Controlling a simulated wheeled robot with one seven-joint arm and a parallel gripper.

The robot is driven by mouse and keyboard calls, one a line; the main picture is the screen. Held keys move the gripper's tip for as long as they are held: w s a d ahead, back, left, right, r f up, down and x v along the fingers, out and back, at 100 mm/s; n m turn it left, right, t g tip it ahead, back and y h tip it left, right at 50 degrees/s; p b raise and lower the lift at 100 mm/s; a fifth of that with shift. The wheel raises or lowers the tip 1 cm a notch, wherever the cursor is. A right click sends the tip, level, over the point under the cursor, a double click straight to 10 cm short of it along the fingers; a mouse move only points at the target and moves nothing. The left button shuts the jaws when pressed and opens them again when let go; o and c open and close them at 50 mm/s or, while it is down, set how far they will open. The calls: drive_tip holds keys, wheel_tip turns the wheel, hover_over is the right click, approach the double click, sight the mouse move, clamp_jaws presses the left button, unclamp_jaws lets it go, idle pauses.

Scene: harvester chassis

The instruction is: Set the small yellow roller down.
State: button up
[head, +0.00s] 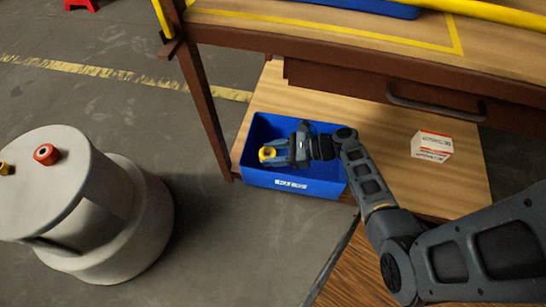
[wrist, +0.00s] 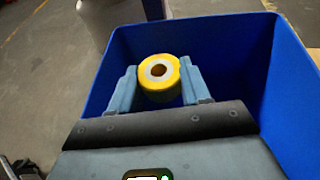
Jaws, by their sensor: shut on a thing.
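The small yellow roller (head: 267,154) is in my gripper (head: 279,153), over the blue bin (head: 290,183) on the lower shelf. In the wrist view the roller (wrist: 158,75) is a short yellow cylinder with a pale end face and a dark centre hole. The two fingers of my gripper (wrist: 158,88) press on it from left and right. The blue bin (wrist: 232,40) surrounds the roller and fingers in that view. I cannot tell whether the roller touches the bin's floor, as the fingers and gripper body hide what is below it.
The lower wooden shelf (head: 375,150) carries the bin and a white and red box (head: 431,146) at right. The bench top with a drawer handle (head: 435,109) hangs above. A grey round stand (head: 85,200) with a red roller (head: 47,154) is at left. Bare floor lies between.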

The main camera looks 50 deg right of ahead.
drive_tip(key=shift+f, duration=0.55)
drive_tip(key=shift+f, duration=0.1)
drive_tip(key=shift+f, duration=0.35)
drive_tip(key=shift+f+b, duration=0.15)
drive_tip(key=shift+b, duration=0.15)
drive_tip(key=o, duration=1.3)
drive_tip(key=shift+c, duration=0.2)
